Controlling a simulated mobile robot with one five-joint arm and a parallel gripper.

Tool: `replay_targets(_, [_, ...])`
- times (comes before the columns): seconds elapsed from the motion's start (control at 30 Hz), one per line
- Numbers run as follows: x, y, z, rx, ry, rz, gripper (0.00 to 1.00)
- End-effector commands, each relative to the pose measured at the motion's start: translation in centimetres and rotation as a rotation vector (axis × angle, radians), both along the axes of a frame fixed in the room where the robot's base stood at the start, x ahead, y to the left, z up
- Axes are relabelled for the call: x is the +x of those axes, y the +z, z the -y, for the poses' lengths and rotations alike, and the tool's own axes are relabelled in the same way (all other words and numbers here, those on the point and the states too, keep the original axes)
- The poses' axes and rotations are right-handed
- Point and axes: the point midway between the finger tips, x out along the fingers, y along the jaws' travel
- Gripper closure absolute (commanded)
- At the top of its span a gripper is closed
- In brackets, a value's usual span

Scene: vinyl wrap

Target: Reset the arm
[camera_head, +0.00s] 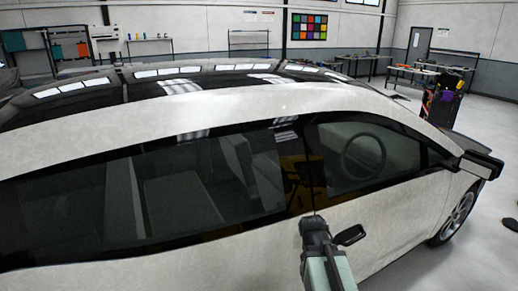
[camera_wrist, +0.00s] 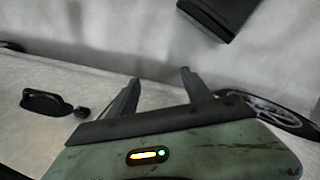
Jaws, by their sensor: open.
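My gripper (camera_head: 314,226) is at the bottom right of centre in the head view, in front of the side of a white car (camera_head: 240,265). In the wrist view my gripper (camera_wrist: 160,77) shows two dark fingers spread apart, with nothing between them. The fingertips are hard to make out in the head view.
A black door handle (camera_wrist: 46,103) lies left of the fingers in the wrist view, and a wheel (camera_wrist: 268,108) lies right. The side mirror (camera_head: 482,160) sticks out at right. A cart (camera_head: 441,105) stands beyond the car.

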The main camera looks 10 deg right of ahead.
Motion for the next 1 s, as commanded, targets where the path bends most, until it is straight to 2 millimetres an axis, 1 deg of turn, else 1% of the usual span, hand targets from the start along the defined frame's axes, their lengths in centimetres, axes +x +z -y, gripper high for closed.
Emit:
replay_targets(0.03, [0.4, -2.1, -3.2, 0.024, -0.048, 0.022, 0.42])
replay_targets(0.1, [0.6, -2.8, -6.5, 0.065, -0.186, 0.054, 0.42])
replay_targets(0.13, [0.7, -2.6, -7.2, 0.081, -0.258, 0.065, 0.42])
replay_targets(0.2, [0.7, -2.2, -7.8, 0.111, -0.423, 0.083, 0.42])
replay_targets(0.3, [0.9, -2.1, -8.4, 0.136, -0.614, 0.098, 0.42])
replay_targets(0.43, [1.0, -2.1, -8.6, 0.137, -0.76, 0.112, 0.42])
replay_targets(0.53, [1.0, -2.1, -8.6, 0.136, -0.791, 0.114, 0.42])
replay_targets(1.0, [1.0, -2.2, -8.5, 0.135, -0.788, 0.114, 0.42])
